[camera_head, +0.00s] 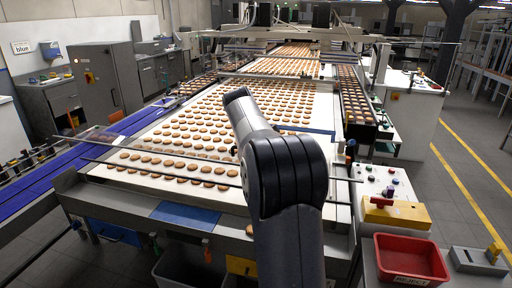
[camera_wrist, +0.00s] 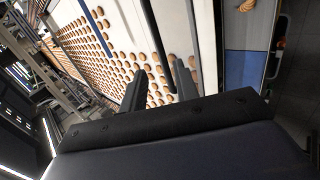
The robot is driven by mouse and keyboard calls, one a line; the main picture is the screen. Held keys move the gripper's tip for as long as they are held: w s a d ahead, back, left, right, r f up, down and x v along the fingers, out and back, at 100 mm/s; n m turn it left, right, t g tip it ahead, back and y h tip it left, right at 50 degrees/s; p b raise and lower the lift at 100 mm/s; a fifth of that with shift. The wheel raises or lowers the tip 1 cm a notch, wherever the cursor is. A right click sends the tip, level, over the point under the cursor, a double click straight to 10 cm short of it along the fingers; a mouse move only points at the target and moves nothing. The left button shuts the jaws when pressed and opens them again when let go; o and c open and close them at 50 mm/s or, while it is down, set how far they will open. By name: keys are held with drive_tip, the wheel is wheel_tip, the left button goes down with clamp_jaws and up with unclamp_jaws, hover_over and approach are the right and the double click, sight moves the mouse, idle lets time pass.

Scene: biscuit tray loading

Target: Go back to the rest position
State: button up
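In the wrist view my gripper (camera_wrist: 160,85) shows two dark fingers standing apart with nothing between them. It is open above the belt of biscuits. In the head view my arm rises from the bottom centre and bends toward the left; my gripper is hidden there. Rows of round brown biscuits (camera_head: 211,123) lie on the white conveyor belt (camera_head: 120,172). The biscuits also show in the wrist view (camera_wrist: 88,45), slanting across the left half.
A red bin (camera_head: 411,258) and a yellow control box (camera_head: 397,214) stand at the right front. A blue belt (camera_head: 40,183) runs along the left. A thin rail (camera_head: 150,168) crosses the conveyor's near end. A single biscuit (camera_head: 249,229) lies below the front edge.

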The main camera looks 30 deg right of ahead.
drive_tip(key=shift+s+a+r, duration=0.1)
drive_tip(key=shift+a+r, duration=0.05)
drive_tip(key=shift+r, duration=0.05)
drive_tip(key=p+x, duration=0.3)
drive_tip(key=x, duration=0.7)
drive_tip(key=shift+f, duration=0.35)
drive_tip(key=shift+s+f, duration=0.1)
drive_tip(key=shift+a, duration=0.15)
